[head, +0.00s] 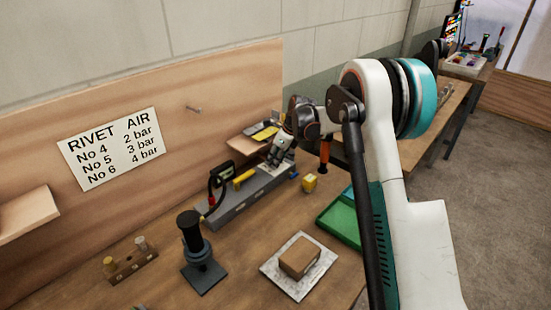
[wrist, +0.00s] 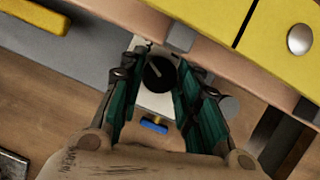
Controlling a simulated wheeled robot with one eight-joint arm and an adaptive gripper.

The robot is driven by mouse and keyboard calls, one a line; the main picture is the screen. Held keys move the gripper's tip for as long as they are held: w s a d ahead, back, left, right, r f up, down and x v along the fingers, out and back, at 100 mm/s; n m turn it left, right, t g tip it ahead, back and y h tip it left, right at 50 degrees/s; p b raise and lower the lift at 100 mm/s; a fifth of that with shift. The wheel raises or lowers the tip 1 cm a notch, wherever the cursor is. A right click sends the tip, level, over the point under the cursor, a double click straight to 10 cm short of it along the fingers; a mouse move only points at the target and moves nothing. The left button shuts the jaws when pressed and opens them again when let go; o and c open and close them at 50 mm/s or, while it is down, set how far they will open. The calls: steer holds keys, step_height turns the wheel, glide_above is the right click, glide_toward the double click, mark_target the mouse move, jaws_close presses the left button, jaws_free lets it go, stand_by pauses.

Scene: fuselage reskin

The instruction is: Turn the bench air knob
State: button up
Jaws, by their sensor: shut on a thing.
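The bench air knob (wrist: 160,73) is a round black dial with a pale pointer line, on a light block (wrist: 150,103) with a blue handle (wrist: 154,125) below it. In the wrist view the pointer slants toward the upper left. My gripper (wrist: 158,80) has a green-padded finger on each side of the knob and is shut on it. In the head view my gripper (head: 276,158) reaches down at the far right end of the grey bench unit (head: 235,206). There the knob is hidden behind the fingers.
A sign (head: 112,148) lists rivet numbers 4, 5, 6 with 2, 3, 4 bar. A small shelf (head: 243,146) with yellow items sits close behind my gripper.

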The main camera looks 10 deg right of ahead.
steer(key=shift+w+n+g+y, duration=0.15)
steer(key=shift+n+g, duration=0.25)
steer(key=shift+n, duration=0.75)
steer(key=shift+s+n+g+y, duration=0.1)
steer(key=shift+n+g+y, duration=0.25)
steer(key=shift+n, duration=0.8)
steer(key=o, duration=1.1)
steer(key=shift+d, duration=0.1)
steer(key=shift+c, duration=0.2)
